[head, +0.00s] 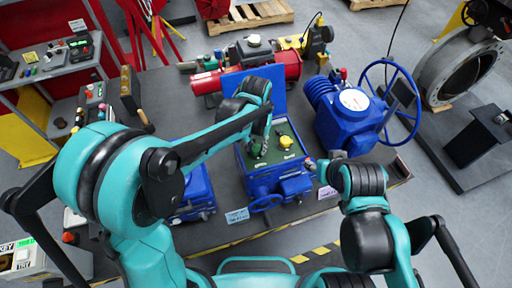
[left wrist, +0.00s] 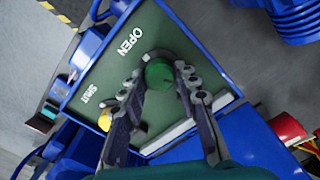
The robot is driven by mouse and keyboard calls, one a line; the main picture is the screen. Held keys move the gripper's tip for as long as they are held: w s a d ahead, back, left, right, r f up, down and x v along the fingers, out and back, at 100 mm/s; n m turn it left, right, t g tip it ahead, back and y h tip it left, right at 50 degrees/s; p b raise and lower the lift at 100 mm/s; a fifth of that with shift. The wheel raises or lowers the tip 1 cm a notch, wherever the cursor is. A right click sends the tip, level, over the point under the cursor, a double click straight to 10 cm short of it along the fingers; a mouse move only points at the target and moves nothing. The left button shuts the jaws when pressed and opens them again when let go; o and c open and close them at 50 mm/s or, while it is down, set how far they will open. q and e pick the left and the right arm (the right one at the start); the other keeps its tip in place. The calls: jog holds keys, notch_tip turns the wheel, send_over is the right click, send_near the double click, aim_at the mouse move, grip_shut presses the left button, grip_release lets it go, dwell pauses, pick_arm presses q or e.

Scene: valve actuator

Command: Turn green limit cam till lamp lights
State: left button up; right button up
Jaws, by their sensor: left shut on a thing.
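The green limit cam (left wrist: 159,74) is a round knob on the green panel (left wrist: 178,32) of the open blue actuator box. In the left wrist view my left gripper (left wrist: 160,82) is shut on it, one finger on each side. "OPEN" and "SHUT" are printed on the panel. A yellow cam (left wrist: 105,120) is partly hidden behind one finger; it also shows in the head view (head: 286,141). In the head view my left gripper (head: 258,146) reaches down into the box (head: 262,181) and hides the green cam. My right gripper (head: 318,168) is small beside the box, its fingers unclear. I cannot make out a lamp.
The box's raised blue lid (head: 265,84) stands behind my left wrist. A blue handwheel actuator (head: 352,112) stands to the right and a red cylinder actuator (head: 290,66) behind. A small blue handwheel (head: 266,203) juts from the box's front.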

aim_at(256, 148)
pick_arm(q)
jog(key=m+b, duration=0.1)
jog(key=m, duration=0.2)
jog(key=shift+m, duration=0.3)
jog(key=shift+m+b, duration=0.4)
jog(key=shift+m, duration=1)
jog(key=o, duration=1.2)
jog(key=shift+c, duration=0.2)
jog(key=shift+r, duration=0.1)
notch_tip(256, 148, up, 12)
